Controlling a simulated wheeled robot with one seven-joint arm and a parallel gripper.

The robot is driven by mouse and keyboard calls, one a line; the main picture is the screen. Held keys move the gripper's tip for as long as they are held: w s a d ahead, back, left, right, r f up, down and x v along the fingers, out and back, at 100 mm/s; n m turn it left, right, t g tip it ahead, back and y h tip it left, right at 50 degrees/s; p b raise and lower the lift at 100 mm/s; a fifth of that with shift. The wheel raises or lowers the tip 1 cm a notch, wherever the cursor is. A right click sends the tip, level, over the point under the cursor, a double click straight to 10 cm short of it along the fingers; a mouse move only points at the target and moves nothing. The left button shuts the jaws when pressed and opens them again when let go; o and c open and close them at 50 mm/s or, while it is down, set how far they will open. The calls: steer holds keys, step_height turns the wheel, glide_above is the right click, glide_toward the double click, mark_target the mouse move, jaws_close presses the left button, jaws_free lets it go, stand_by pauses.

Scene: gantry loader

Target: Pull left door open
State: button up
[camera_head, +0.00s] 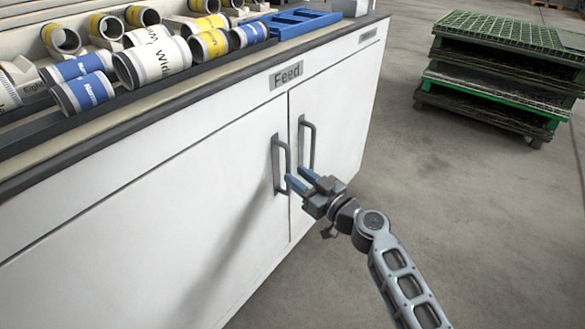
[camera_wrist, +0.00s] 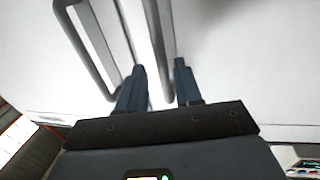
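The left door (camera_head: 150,230) is a white cabinet panel, shut flush with the right door (camera_head: 335,110). Its grey vertical bar handle (camera_head: 288,165) is beside the seam, close to the right door's handle (camera_head: 312,145). My gripper (camera_head: 299,180) has its two blue fingers at the lower part of the left handle. In the wrist view, the open fingers (camera_wrist: 159,84) are on either side of one handle bar (camera_wrist: 156,45), apparently the left door's. The other handle (camera_wrist: 92,48) is outside the fingers, to the left. Contact with the bar cannot be told.
The countertop edge (camera_head: 130,115) runs above the doors, with several labelled rolls (camera_head: 155,62) and a blue tray (camera_head: 300,20) on top. A "Feed" label (camera_head: 286,75) is above the seam. Green stacked pallets (camera_head: 500,75) stand at the upper right. The concrete floor between is clear.

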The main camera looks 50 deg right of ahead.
mark_target(289, 191)
steer(key=shift+w+d, duration=0.15)
steer(key=shift+w, duration=0.9)
steer(key=shift+w+d, duration=0.1)
steer(key=shift+w, duration=0.95)
jaws_close()
